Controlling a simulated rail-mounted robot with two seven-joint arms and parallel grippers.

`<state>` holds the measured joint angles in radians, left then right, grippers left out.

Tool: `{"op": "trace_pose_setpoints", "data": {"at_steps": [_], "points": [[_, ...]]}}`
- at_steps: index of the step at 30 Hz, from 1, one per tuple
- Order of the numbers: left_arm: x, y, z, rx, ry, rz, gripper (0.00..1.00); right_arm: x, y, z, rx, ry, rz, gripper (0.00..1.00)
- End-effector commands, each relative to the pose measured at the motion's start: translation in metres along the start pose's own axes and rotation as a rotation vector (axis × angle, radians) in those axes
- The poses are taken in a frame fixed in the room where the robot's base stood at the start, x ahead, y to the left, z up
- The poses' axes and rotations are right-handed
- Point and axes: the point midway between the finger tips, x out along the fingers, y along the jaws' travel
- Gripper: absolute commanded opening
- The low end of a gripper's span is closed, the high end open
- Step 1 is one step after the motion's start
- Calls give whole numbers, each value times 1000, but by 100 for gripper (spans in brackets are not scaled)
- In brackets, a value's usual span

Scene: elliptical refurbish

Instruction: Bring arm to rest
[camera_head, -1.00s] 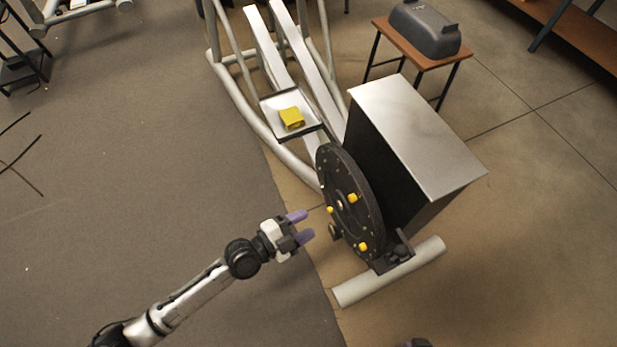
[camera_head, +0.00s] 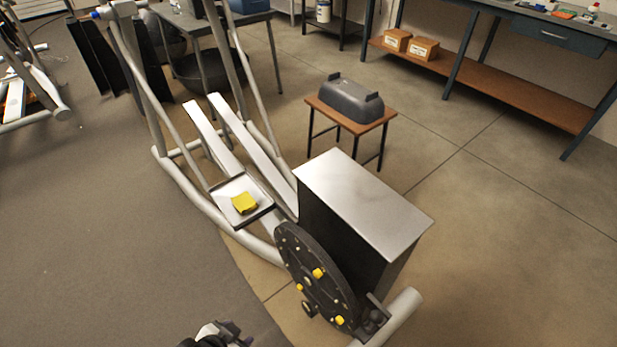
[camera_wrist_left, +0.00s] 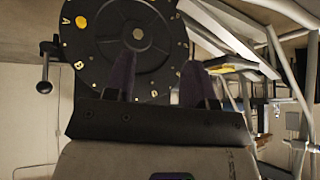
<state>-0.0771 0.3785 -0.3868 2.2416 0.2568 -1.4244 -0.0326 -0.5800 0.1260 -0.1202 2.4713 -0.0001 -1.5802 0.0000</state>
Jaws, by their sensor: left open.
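My left gripper (camera_head: 243,340) shows at the bottom edge of the head view, mostly cut off. In the left wrist view its two purple fingertips (camera_wrist_left: 158,75) stand apart with nothing between them. They point toward the dark round disc (camera_wrist_left: 138,32) of the elliptical machine, and I see no clear contact. The disc (camera_head: 316,283) carries several yellow knobs and a crank handle in the head view. My right gripper is not in view.
The elliptical's grey box housing (camera_head: 365,195) stands behind the disc. A small tray (camera_head: 262,207) with a yellow item (camera_head: 244,203) sits on the machine. A stool (camera_head: 370,115) holds a grey cover (camera_head: 350,97). A workbench (camera_head: 500,90) stands at the back right. The floor at right is clear.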

Motion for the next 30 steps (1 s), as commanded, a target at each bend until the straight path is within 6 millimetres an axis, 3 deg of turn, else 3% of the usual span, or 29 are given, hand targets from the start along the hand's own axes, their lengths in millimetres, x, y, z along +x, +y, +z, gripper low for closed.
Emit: {"op": "trace_pose_setpoints", "data": {"at_steps": [1,6,9,14,20,30], "points": [[-53,-9,-11,-73,-35,-64,50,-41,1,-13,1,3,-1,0],[-136,-25,-8,-202,-85,-192,50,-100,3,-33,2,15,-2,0],[-175,-24,-6,-267,-98,-206,50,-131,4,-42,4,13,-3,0],[-224,-8,5,-357,-173,-172,50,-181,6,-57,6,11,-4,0],[-281,23,21,-405,-299,-109,50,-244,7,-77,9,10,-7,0],[-375,8,-46,-400,-284,-114,50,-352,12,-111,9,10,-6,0]]}}
